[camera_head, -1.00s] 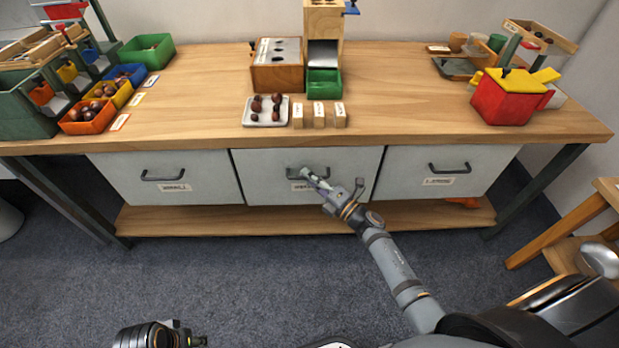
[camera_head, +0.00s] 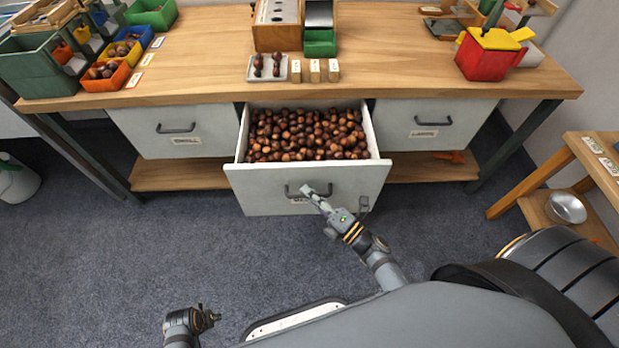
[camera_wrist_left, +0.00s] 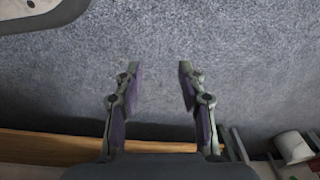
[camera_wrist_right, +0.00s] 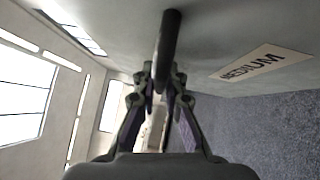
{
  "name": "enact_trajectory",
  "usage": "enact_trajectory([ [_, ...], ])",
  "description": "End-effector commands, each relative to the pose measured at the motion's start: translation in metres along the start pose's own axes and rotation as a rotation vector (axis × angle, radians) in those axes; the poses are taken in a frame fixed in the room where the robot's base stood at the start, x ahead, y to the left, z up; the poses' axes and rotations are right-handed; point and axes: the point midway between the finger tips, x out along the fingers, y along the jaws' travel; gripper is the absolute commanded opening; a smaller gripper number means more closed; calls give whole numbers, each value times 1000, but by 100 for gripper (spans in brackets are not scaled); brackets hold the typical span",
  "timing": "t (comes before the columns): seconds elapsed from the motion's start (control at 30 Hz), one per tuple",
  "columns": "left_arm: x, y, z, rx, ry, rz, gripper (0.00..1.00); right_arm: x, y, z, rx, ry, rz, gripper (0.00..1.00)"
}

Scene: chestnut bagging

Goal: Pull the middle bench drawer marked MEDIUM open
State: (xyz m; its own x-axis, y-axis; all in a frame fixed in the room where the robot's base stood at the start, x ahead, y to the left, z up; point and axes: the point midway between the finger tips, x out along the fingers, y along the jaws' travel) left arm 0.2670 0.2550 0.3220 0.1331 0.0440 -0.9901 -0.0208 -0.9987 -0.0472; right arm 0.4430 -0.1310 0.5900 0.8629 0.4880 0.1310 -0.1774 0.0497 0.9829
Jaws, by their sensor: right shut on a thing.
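The middle drawer (camera_head: 262,188) stands pulled out from the bench, full of brown chestnuts (camera_head: 305,134). Its dark bar handle (camera_head: 292,193) is on the front panel. My right gripper (camera_head: 312,192) is shut on this handle. In the right wrist view the handle bar (camera_wrist_right: 168,45) runs between the fingers, beside the label reading MEDIUM (camera_wrist_right: 262,62). In the head view my gripper partly hides that label. My left gripper (camera_head: 209,316) is low at the front, away from the bench; in the left wrist view its fingers (camera_wrist_left: 160,85) are apart and empty over the carpet.
The left drawer (camera_head: 150,130) and right drawer (camera_head: 460,120) are closed. A wooden stand (camera_head: 560,165) is at the right. Carpet (camera_head: 110,260) is clear in front.

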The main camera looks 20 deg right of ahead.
Motion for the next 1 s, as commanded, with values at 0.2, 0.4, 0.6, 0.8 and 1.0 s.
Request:
enact_trajectory([
  [0.2,6,-2,4,0,1,-3,40,-8,2,-7,0,-1,0,0],
  [0.4,7,-2,5,0,2,-4,40,-8,2,-8,0,-1,0,0],
  [0.6,7,-2,5,0,1,-3,40,-8,2,-8,0,-1,0,19],
  [0.8,7,-2,5,0,1,-3,40,-8,2,-8,0,-1,0,20],
  [1.0,6,-2,4,0,2,-3,40,-17,1,-8,1,1,-1,20],
])
